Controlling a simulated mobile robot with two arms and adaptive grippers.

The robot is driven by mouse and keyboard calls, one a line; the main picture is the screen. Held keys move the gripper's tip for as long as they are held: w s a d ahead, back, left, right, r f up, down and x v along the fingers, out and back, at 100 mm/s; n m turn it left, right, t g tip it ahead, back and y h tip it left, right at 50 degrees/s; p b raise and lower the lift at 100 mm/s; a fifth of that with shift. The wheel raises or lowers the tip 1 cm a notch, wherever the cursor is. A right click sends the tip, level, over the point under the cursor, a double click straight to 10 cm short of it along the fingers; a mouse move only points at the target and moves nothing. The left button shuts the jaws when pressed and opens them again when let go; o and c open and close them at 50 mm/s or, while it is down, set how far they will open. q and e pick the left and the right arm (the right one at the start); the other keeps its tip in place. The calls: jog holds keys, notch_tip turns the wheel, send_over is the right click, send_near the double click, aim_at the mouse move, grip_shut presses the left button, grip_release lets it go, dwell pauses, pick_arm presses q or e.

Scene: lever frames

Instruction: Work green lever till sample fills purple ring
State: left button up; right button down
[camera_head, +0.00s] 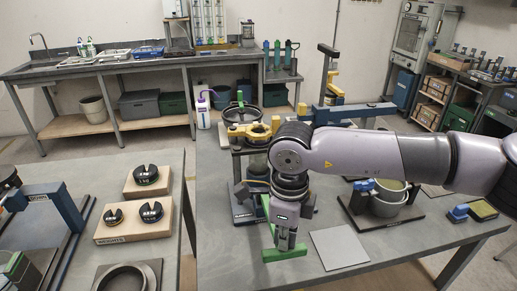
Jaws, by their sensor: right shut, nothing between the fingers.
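My right arm comes in from the right, and its gripper (287,246) points down over the grey table. The gripper is shut and empty. A green bar (285,254), which looks like part of the green lever, lies right at the fingertips; I cannot tell whether they touch it. Another green piece (265,206) shows just left of the gripper. A device with a yellow top (250,132) and a dark bowl stands behind it, partly hidden by my arm. I cannot make out the purple ring or the sample. My left gripper is not in view.
A pale square plate (339,248) lies right of the gripper. A metal pot (387,203) on a dark base and a blue-handled block (458,213) stand further right. Slotted weights on wooden blocks (133,222) sit on the left table. The table's front left is clear.

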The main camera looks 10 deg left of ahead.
notch_tip(320, 180, up, 14)
jog(key=w+p, duration=0.2)
jog(key=p, duration=0.4)
jog(key=shift+a+p, duration=0.3)
jog(key=shift+a, duration=0.05)
jog(key=shift+d+r, duration=0.1)
dwell(0.4)
